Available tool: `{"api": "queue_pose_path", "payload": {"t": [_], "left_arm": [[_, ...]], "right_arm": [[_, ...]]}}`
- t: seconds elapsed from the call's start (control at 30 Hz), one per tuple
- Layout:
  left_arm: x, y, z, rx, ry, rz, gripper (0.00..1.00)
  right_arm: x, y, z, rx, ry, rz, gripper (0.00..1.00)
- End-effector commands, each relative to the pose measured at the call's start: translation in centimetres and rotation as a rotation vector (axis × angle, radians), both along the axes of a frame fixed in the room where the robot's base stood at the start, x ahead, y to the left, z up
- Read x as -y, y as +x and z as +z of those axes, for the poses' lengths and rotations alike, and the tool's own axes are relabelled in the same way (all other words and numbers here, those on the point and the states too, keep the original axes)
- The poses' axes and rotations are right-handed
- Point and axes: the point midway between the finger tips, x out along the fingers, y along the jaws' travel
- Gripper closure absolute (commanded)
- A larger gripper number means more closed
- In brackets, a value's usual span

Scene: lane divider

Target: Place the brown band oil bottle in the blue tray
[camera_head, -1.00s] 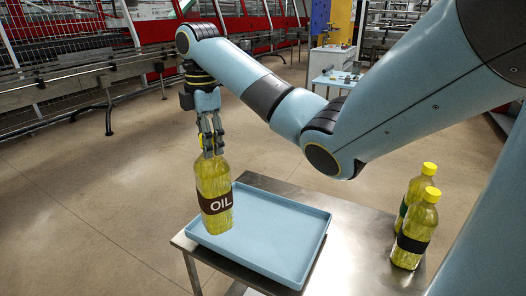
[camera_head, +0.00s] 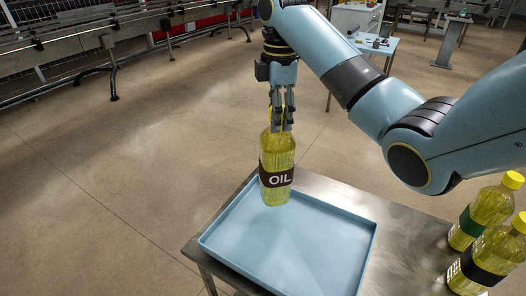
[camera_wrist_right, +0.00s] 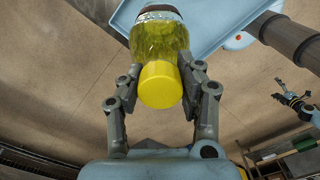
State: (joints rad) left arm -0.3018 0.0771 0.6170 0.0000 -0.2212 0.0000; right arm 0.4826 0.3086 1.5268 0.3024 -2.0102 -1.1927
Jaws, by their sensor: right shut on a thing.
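The brown band oil bottle (camera_head: 277,165) has a yellow cap, yellow contents and a dark brown band reading OIL. My right gripper (camera_head: 281,126) is shut on it around the cap and neck, and the bottle hangs upright. In the right wrist view, the yellow cap (camera_wrist_right: 160,85) sits between the fingers (camera_wrist_right: 161,92). In the head view, the bottle's base overlaps the back-left part of the blue tray (camera_head: 290,245); I cannot tell how far it is above the tray floor. The tray is otherwise empty.
The tray lies on a metal table (camera_head: 400,225). A green band bottle (camera_head: 482,216) and a dark band bottle (camera_head: 485,262) stand on its right. Bare floor lies left of the table. A conveyor (camera_head: 110,30) runs along the back.

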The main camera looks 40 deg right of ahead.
Motion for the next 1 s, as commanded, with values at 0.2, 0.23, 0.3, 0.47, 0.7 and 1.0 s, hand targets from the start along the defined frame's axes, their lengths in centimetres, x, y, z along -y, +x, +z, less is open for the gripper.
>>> {"api": "queue_pose_path", "payload": {"t": [0.2, 0.23, 0.3, 0.47, 0.7, 1.0], "left_arm": [[-0.3, 0.0, 0.3, 0.000, 0.004, -0.002, 0.00], [-0.3, 0.0, 0.4, 0.000, 0.004, -0.002, 0.00], [-0.4, 0.0, 0.6, 0.000, 0.005, -0.002, 0.00], [-0.5, 0.1, 0.9, 0.002, 0.005, -0.002, 0.00], [-0.4, 0.3, 1.7, 0.007, 0.005, -0.002, 0.00], [-0.2, 0.4, 1.7, 0.008, 0.003, -0.001, 0.00]], "right_arm": [[-4.3, -0.1, -2.2, 0.002, 0.004, 0.001, 1.00], [-4.6, -0.1, -2.4, 0.003, 0.002, 0.001, 1.00], [-5.2, -0.1, -2.8, 0.003, 0.002, 0.001, 1.00], [-5.6, -0.2, -3.7, 0.002, -0.001, -0.001, 1.00], [-5.6, -0.2, -6.8, 0.001, 0.001, 0.001, 1.00], [-5.5, -0.1, -7.2, 0.004, -0.001, 0.000, 1.00]]}}
